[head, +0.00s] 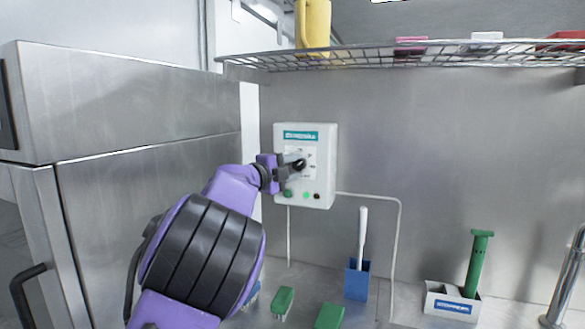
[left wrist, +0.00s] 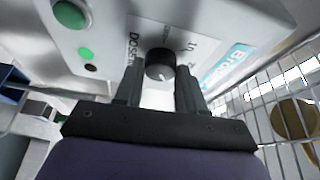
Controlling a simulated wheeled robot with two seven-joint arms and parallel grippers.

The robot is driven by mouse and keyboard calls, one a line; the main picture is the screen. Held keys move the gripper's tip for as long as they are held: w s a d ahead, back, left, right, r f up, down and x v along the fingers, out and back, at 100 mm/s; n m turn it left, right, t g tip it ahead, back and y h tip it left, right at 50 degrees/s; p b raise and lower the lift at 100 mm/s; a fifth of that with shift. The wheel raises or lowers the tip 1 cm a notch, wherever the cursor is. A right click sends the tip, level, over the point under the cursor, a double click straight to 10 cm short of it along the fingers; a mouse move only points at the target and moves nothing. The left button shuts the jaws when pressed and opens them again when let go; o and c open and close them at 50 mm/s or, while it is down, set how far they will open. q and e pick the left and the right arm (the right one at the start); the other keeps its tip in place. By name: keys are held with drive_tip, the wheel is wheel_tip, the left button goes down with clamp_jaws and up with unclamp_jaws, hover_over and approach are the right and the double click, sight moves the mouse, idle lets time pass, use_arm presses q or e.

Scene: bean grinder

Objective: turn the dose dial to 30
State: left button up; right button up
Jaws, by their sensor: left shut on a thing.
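The white control box (head: 325,185) hangs on the steel back wall and carries a teal label. Its black dose dial (head: 300,165) sits on a white scale plate. In the left wrist view the dial (left wrist: 160,66) shows a small white pointer mark, and "DOSE" is printed beside it. The scale numbers are too small or slanted to read surely. My left gripper (head: 293,167) is at the dial. In the left wrist view its two dark fingers (left wrist: 159,80) stand on either side of the dial, shut on it. My right gripper is not in view.
A large green button (left wrist: 69,14) and a small green lamp (left wrist: 85,54) sit on the box near the dial. A wire shelf (head: 400,58) runs above. A steel cabinet (head: 150,110) stands left. A blue holder (head: 357,283) and green-handled tools (head: 479,262) stand on the counter below.

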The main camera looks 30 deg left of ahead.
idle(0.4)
use_arm(q)
drive_tip(key=o, duration=1.1)
drive_tip(key=shift+c, duration=0.2)
drive_tip(key=s+a+b, duration=0.1)
drive_tip(key=s+b, duration=0.2)
drive_tip(key=s, duration=0.7)
drive_tip(key=shift+s+a+f, duration=0.15)
drive_tip(key=shift+s+a, duration=0.05)
drive_tip(key=shift+a, duration=0.1)
